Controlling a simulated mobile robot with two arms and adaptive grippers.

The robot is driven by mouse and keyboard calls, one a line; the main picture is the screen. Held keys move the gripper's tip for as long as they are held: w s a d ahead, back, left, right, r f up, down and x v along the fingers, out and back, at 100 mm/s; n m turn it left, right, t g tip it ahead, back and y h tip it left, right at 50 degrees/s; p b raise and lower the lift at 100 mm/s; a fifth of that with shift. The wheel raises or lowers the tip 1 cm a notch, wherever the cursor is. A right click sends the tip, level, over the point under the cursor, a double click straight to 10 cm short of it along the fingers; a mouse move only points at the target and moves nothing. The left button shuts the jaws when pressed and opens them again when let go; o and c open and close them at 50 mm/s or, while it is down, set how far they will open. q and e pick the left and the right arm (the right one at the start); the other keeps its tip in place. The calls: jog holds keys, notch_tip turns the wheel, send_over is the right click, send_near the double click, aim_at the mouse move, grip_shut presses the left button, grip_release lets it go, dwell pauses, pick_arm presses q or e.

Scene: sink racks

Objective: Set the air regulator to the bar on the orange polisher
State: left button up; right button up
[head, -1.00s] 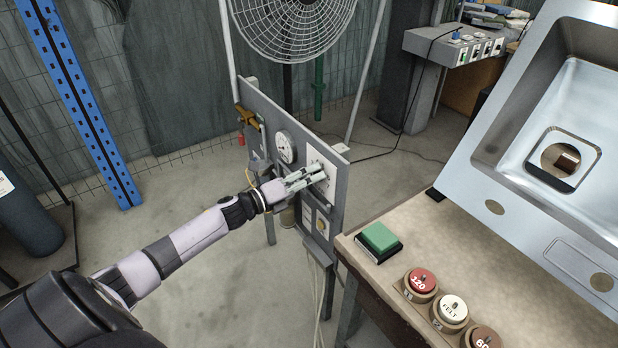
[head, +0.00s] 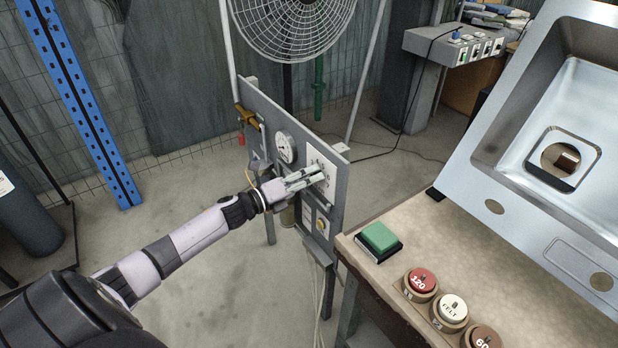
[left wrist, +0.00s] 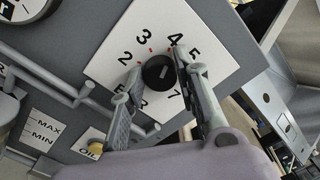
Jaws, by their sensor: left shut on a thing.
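The air regulator is a round black knob (left wrist: 158,73) on a white dial plate (left wrist: 108,50) with the figures 2, 3, 4, 5 and 7 legible. Small red marks show by the figures. A light mark shows on the knob's face, but I cannot tell which figure it points at. My left gripper (left wrist: 162,80) is shut on the knob, one finger on each side. In the head view my left gripper (head: 304,179) reaches the plate and hides the knob. No orange polisher can be made out. My right gripper is not in view.
The grey panel (head: 262,118) carries a pressure gauge (head: 285,147), a brass-coloured valve (head: 247,117) and pipes. A fan (head: 292,25) stands behind it. To the right, a bench (head: 405,225) holds a green block (head: 379,237), several labelled discs and a steel sink (head: 500,170).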

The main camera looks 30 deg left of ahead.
pick_arm(q)
jog(key=shift+f+n+p, duration=0.1)
jog(key=shift+n+p, duration=1.2)
jog(key=shift+n, duration=3.1)
jog(key=o, duration=1.2)
